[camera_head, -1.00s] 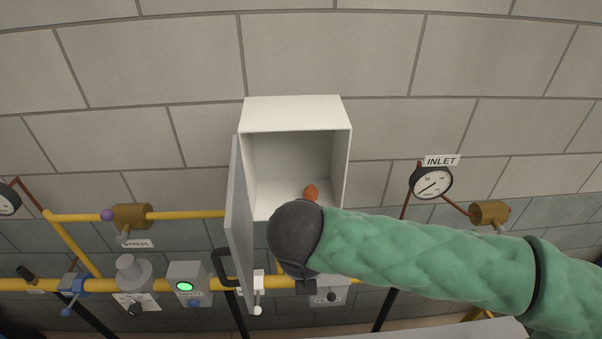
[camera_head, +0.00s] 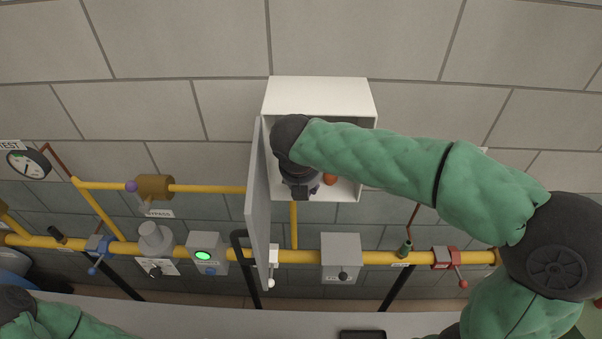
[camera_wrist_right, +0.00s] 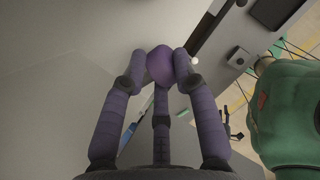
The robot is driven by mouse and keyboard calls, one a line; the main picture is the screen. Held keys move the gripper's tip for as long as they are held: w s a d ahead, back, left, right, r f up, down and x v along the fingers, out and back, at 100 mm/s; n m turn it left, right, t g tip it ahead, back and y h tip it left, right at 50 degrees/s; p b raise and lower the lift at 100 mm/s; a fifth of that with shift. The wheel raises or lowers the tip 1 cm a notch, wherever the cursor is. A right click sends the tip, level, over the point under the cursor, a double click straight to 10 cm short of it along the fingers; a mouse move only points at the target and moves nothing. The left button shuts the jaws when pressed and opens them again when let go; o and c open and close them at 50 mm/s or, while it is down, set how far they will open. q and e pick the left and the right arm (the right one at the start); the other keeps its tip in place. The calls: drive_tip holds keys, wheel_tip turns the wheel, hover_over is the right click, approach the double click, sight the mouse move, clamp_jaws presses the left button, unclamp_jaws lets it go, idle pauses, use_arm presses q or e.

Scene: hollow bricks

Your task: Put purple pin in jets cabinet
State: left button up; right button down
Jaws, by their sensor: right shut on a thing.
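The jets cabinet (camera_head: 320,95) is a white box on the wall with its grey door (camera_head: 259,210) swung open at its left. My right arm reaches across the cabinet front. My right gripper (camera_head: 304,191) is low in the cabinet opening, mostly hidden behind my wrist. In the right wrist view, the purple pin (camera_wrist_right: 160,66) shows as a rounded purple end between the fingertips of my right gripper (camera_wrist_right: 160,75), which is shut on it. Pale surfaces lie behind it. Whether the pin touches the cabinet floor I cannot tell. My left gripper is out of view.
An orange object (camera_head: 330,178) sits inside the cabinet, just right of my right gripper. A purple knob (camera_head: 131,187) is on the yellow pipe by the bypass valve. Yellow pipes, a grey box (camera_head: 341,258) and a green-lit box (camera_head: 206,254) are below.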

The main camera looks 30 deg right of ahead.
drive_tip(key=shift+w+d, duration=0.15)
drive_tip(key=shift+w, duration=0.35)
drive_tip(key=w, duration=0.1)
drive_tip(key=w+p, duration=0.1)
drive_tip(key=w, duration=0.1)
drive_tip(key=shift+d+f, duration=0.1)
drive_tip(key=shift+d, duration=0.3)
drive_tip(key=shift+f, duration=0.75)
drive_tip(key=shift+s, duration=0.2)
drive_tip(key=shift+f, duration=0.15)
drive_tip(key=c, duration=1)
unclamp_jaws()
drive_tip(key=shift+w, duration=0.1)
drive_tip(key=shift+o, duration=0.2)
